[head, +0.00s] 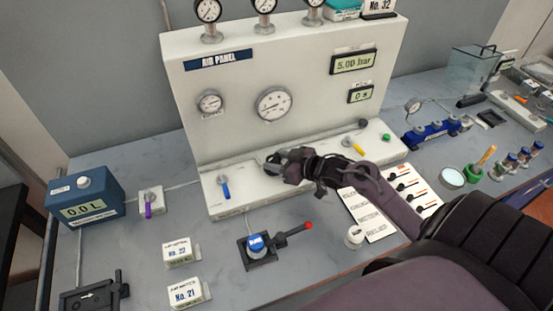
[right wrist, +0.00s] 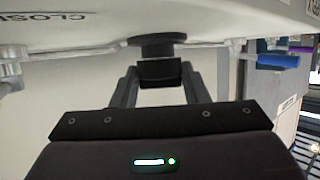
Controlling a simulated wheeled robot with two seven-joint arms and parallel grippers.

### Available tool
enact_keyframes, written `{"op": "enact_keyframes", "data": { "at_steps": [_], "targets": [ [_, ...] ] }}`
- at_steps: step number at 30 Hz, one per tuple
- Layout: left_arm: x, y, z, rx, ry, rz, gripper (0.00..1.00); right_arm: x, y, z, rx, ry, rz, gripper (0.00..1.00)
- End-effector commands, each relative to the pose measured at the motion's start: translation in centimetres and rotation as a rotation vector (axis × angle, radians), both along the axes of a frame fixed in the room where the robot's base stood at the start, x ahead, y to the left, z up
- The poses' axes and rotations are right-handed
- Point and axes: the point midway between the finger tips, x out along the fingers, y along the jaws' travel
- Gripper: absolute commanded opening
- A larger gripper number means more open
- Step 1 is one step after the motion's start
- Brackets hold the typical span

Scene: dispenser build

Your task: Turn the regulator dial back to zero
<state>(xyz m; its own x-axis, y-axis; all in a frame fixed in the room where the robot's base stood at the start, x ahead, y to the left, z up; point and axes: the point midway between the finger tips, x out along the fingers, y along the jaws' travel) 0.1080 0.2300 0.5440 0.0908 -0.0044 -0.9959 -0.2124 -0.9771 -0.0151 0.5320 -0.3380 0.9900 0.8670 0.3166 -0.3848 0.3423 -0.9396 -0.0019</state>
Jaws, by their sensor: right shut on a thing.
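The white air panel (head: 330,105) stands at the back of the bench, with a low ledge along its front. My right gripper (head: 272,160) is at this ledge, shut on the dark regulator dial. In the right wrist view the dial (right wrist: 157,42) shows as a dark round knob at the ends of the fingers (right wrist: 157,90). In the head view the gripper largely hides it, and I cannot read its setting. The pressure display (head: 355,63) reads 5.00 bar. A large round gauge (head: 273,104) is above the gripper. My left gripper is not in view.
A blue-handled valve (head: 224,188) is left of my gripper on the ledge, and a yellow-handled valve (head: 358,149) is to its right. A black lever with a red tip (head: 290,233) stands in front. A blue box (head: 86,198) reading 0.0 L sits at left.

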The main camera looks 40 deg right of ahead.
Motion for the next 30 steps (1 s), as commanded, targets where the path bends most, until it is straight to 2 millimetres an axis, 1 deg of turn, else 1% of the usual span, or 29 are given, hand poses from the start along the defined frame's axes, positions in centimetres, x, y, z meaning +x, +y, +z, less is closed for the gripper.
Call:
{"op": "enact_keyframes", "data": {
  "at_steps": [1,6,12,28,29,30],
  "targets": [
    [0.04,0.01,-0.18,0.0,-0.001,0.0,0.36,0.15,-0.29,0.02,-0.005,-0.003,0.031,0.18],
    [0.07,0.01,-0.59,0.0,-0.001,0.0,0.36,0.22,-0.32,-0.01,-0.003,-0.004,0.125,0.18],
    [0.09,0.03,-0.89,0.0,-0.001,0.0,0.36,0.24,-0.34,0.03,-0.002,-0.004,0.19,0.18],
    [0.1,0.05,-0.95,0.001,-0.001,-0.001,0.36,0.23,-0.3,0.08,-0.002,-0.004,0.216,0.18],
    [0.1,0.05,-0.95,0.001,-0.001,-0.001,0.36,0.24,-0.3,0.09,-0.002,-0.004,0.216,0.42],
    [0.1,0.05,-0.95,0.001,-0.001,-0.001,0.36,0.24,-0.3,0.09,-0.002,-0.004,0.216,0.47]
  ]
}}
